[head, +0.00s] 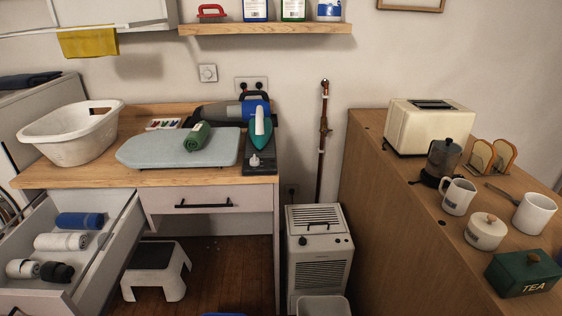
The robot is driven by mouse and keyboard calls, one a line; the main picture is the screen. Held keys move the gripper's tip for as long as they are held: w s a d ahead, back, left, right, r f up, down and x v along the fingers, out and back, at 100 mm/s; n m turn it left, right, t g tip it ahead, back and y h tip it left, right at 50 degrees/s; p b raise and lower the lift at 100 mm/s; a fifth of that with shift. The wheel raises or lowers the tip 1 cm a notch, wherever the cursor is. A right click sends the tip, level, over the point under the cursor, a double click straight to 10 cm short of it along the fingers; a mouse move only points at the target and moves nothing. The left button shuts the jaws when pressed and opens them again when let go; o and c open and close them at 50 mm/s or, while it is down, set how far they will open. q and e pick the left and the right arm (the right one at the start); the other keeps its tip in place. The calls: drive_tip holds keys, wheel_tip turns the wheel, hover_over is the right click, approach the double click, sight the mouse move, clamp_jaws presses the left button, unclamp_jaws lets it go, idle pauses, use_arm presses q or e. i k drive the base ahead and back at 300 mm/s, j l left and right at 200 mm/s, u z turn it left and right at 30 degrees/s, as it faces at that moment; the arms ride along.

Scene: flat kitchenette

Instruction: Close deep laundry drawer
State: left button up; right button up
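The deep laundry drawer (114,240) is pulled well out from under the left part of the wooden worktop (85,174). It is white, and its front panel is cut off at the lower left edge of the head view. Inside lie a rolled blue towel (80,220), a rolled white towel (62,241), and darker and pale rolled items (56,271) near the front. Neither of my grippers shows in the view.
A white step stool (155,270) stands on the floor beside the open drawer. A white dehumidifier-like unit (318,262) stands between the worktop and the wooden counter (385,215) at right.

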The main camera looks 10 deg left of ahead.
sight(97, 276)
drive_tip(key=u, duration=2.2)
